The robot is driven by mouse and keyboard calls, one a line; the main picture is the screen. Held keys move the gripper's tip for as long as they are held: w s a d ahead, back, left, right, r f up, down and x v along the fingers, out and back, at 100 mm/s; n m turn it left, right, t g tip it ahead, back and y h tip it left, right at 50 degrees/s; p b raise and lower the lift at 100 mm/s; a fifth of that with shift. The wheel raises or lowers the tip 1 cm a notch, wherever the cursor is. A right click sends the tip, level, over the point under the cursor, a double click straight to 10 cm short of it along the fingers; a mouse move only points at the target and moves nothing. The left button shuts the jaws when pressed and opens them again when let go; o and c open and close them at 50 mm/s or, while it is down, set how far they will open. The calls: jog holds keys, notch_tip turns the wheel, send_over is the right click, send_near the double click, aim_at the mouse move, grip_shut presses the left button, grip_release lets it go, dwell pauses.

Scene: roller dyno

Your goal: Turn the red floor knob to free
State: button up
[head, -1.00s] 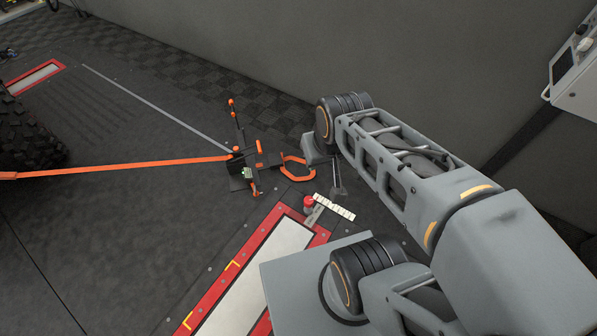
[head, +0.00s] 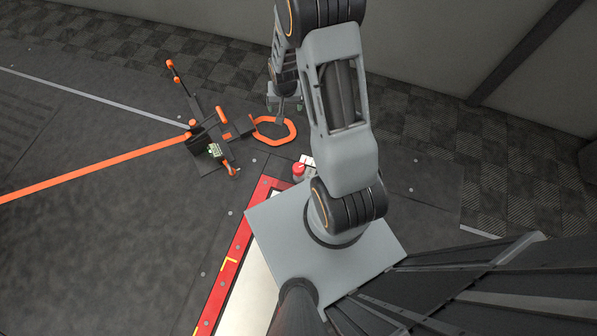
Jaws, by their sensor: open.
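The red floor knob (head: 298,170) stands near the far corner of the red-framed floor plate, in the head view. A white label strip (head: 308,161) lies beside it, partly covered by my arm. My gripper (head: 279,119) is small in the picture, above and a little left of the knob, and appears over or close to the orange ring handle. It is apart from the knob and holds nothing that I can see. Its jaws are open, though the fingers show only in part. The knob's pointer and the label's markings are too small to read.
An orange and black strap ratchet stand (head: 207,140) with an orange ring handle (head: 291,131) is left of the gripper. A taut orange strap (head: 95,170) runs from it to the left. A grey wall (head: 430,45) closes the back.

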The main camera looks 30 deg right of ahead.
notch_tip(320, 180, down, 16)
jog(key=d+m+b, duration=0.1)
jog(key=d+b, duration=0.1)
jog(key=b, duration=0.2)
jog(key=m+g+b, duration=0.1)
jog(key=m+b, duration=0.1)
jog(key=b, duration=0.3)
send_near(299, 167)
jog(key=f+b, duration=0.1)
jog(key=f, duration=0.3)
jog(key=f+b, duration=0.2)
jog(key=f, duration=0.2)
jog(key=f+b, duration=0.1)
jog(key=f, duration=0.3)
jog(key=shift+w+d, duration=0.1)
jog(key=shift+w, duration=0.15)
jog(key=c, duration=0.9)
jog(key=shift+c, duration=0.2)
